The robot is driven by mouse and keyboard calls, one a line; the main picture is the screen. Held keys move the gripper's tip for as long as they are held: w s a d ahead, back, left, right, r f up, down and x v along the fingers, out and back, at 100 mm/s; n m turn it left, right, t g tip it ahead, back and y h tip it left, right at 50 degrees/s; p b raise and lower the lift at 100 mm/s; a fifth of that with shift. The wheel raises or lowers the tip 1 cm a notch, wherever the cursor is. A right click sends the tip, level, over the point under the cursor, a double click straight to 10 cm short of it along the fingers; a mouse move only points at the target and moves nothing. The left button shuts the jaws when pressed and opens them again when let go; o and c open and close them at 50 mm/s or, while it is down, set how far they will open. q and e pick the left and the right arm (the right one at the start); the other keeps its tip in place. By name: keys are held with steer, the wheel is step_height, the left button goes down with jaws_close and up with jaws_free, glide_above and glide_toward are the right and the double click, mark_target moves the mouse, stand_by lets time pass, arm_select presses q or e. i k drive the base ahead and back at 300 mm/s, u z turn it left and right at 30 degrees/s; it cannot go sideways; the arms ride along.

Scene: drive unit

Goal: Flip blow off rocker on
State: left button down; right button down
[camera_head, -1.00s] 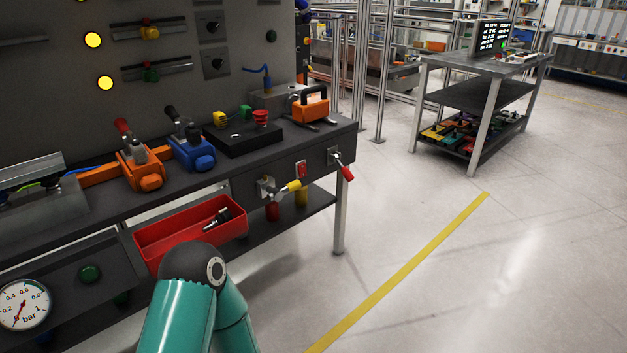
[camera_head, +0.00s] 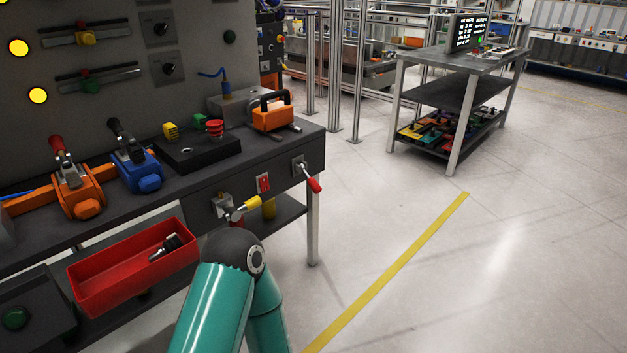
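A small red rocker switch (camera_head: 263,184) is set in the front face of the dark bench, right of centre. I cannot read its label or tell its position. To its left is a valve with a yellow handle (camera_head: 247,204). To its right is a lever with a red grip (camera_head: 313,184). One of my teal arms rises from the bottom edge, with its dark joint below the valve. Neither gripper is in view.
A red tray (camera_head: 85,292) with a dark metal part (camera_head: 166,247) projects from the bench front. Orange (camera_head: 80,195) and blue (camera_head: 138,172) lever units stand on top. Open floor with a yellow line (camera_head: 400,262) lies right, before another table (camera_head: 470,66).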

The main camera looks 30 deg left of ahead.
mark_target(264, 182)
steer(key=u, duration=0.05)
steer(key=i, duration=1.5)
steer(key=u, duration=0.8)
